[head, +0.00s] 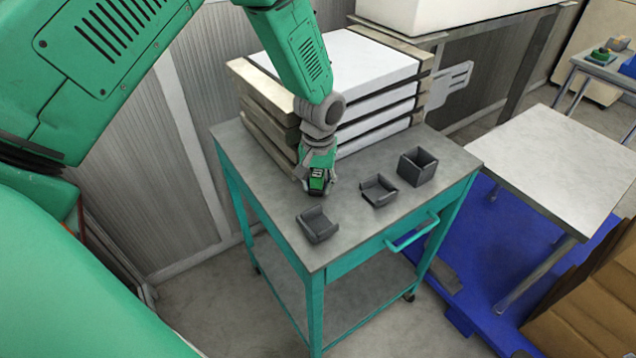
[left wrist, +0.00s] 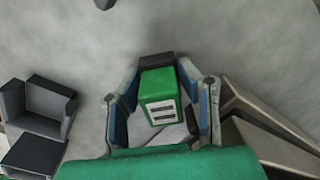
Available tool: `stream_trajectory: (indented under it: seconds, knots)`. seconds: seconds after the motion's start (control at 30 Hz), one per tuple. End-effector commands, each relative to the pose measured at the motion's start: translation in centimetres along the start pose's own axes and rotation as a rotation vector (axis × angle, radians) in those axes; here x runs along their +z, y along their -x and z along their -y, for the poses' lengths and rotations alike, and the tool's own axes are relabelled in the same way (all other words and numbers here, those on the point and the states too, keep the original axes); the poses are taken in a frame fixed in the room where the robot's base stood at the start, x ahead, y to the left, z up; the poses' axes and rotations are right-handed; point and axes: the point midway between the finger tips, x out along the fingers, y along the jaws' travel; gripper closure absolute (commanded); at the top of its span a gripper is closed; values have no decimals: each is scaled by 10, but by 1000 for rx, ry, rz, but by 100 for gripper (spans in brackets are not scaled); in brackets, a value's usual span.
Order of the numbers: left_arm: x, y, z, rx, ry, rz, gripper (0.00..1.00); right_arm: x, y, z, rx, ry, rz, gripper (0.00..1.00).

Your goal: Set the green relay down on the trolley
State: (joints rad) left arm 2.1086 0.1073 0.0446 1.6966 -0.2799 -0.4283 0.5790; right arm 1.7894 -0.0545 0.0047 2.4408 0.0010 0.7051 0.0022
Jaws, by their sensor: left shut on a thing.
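The green relay (head: 317,184) is a small green block with a dark lower part. My left gripper (head: 318,176) is shut on it, low over the grey top of the teal trolley (head: 349,219). In the left wrist view the relay (left wrist: 157,88) sits between the two fingers (left wrist: 160,108), with a pale two-slot face showing. I cannot tell whether its underside touches the trolley top. My right gripper is not in view.
Three dark open holders, at left (head: 318,226), middle (head: 379,189) and right (head: 417,166), stand on the trolley top. A stack of white slabs (head: 385,101) fills its back. Bare top lies around the relay. A white table (head: 570,165) stands at right.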

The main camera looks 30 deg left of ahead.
Motion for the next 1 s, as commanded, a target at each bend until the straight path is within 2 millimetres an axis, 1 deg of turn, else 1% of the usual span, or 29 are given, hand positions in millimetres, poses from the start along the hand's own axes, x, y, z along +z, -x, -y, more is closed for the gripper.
stream_trajectory:
  seconds: [0.03,0.07,0.1,0.13,0.43,0.57,0.67,0.8,1.0]
  knots:
    - [0,-2,0,-1,0,0,100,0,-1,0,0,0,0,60]
    - [0,-3,0,-1,0,1,67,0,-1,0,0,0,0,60]
    - [0,-2,0,0,0,1,53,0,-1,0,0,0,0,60]
    - [0,-2,0,-1,0,1,50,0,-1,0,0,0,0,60]
    - [0,-1,0,0,0,0,50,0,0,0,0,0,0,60]
    - [-1,9,0,0,0,-1,50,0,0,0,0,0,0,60]
    - [-1,26,0,1,0,-3,50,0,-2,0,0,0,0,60]
    - [-1,58,0,1,0,-4,50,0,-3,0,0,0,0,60]
    - [-1,97,0,1,0,-3,50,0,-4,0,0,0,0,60]
